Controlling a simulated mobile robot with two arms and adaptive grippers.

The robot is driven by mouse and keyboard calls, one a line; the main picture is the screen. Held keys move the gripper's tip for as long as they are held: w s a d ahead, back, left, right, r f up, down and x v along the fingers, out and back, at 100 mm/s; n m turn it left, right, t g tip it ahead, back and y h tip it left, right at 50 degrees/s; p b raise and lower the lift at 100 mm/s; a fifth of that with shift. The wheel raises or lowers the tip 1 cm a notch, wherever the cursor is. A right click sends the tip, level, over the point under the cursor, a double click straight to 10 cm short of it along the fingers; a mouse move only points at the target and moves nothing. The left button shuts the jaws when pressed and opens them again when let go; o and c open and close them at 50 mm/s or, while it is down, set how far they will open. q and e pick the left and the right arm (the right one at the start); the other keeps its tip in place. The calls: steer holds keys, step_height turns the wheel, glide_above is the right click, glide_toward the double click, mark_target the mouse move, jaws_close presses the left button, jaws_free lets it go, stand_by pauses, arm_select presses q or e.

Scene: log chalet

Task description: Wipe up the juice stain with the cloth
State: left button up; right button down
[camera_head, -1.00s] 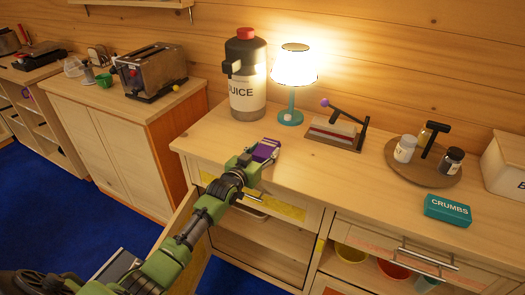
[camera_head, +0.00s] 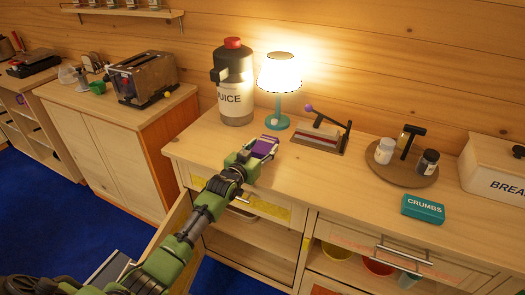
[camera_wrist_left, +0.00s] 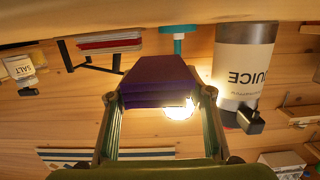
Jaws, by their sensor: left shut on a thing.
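The purple cloth (camera_head: 261,149) is held in my left gripper (camera_head: 258,152), low over the front left part of the wooden counter. In the left wrist view the folded purple cloth (camera_wrist_left: 158,80) sits between the two fingers of my left gripper (camera_wrist_left: 160,98). I cannot tell whether the cloth touches the counter. The juice dispenser (camera_head: 235,92), marked JUICE, stands upright behind the cloth; it also shows in the left wrist view (camera_wrist_left: 243,65). My right gripper is not in view.
A lit lamp (camera_head: 277,122) and a small lever device (camera_head: 318,138) stand behind the gripper. A round tray (camera_head: 390,170) with jars, a teal CRUMBS box (camera_head: 423,209) and a bread box (camera_head: 490,180) are to the right.

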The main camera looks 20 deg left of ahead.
arm_select(q)
step_height(320, 180, up, 2)
steer(key=shift+w+d+r+p, duration=0.1)
steer(key=shift+d+p, duration=0.05)
steer(key=shift+p, duration=0.4)
steer(key=shift+r+p, duration=0.45)
steer(key=shift+r, duration=0.15)
steer(key=shift+f, duration=0.1)
